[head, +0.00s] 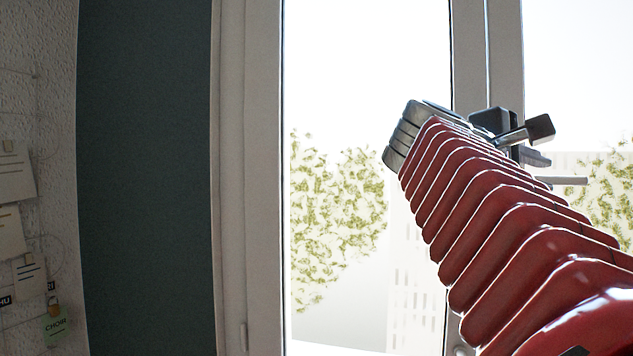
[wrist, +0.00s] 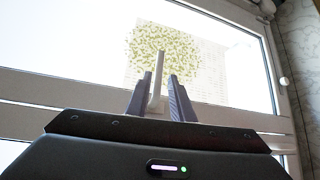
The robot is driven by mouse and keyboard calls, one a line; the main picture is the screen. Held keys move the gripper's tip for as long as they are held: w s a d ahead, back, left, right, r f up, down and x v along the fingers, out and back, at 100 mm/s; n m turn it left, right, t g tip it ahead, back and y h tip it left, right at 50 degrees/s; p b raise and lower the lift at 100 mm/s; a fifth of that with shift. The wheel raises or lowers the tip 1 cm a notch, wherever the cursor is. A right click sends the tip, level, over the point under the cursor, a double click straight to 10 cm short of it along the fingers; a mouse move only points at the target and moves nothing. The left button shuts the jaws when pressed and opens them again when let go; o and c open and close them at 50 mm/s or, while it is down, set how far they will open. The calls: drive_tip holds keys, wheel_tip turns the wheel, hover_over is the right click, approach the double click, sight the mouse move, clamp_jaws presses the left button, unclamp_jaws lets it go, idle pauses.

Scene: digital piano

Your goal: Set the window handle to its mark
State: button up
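The window handle (head: 566,181) is a pale bar. In the head view it lies about level, pointing right from the window's centre post, with its left end hidden behind my gripper and arm. In the wrist view the handle (wrist: 158,75) stands upright in the picture between the two dark fingers of my gripper (wrist: 159,85). The fingers are apart, with a gap on the right side of the handle; I cannot tell whether the left finger touches it. In the head view my gripper (head: 537,145) is just above the handle. I cannot make out the mark.
The white window frame (head: 468,60) has glass panes on both sides, with a tree and a building outside. A dark green curtain or panel (head: 145,180) and a wall with pinned notes (head: 12,170) are at the left, clear of my arm.

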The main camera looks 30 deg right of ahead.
sight(572, 184)
drive_tip(key=shift+d, duration=0.15)
drive_tip(key=d, duration=0.4)
drive_tip(key=d+f, duration=0.1)
drive_tip(key=d, duration=0.4)
drive_tip(key=d+f, duration=0.1)
drive_tip(key=d, duration=0.3)
drive_tip(key=shift+s+d, duration=0.1)
drive_tip(key=shift+d, duration=0.1)
drive_tip(key=shift+c, duration=0.5)
clamp_jaws()
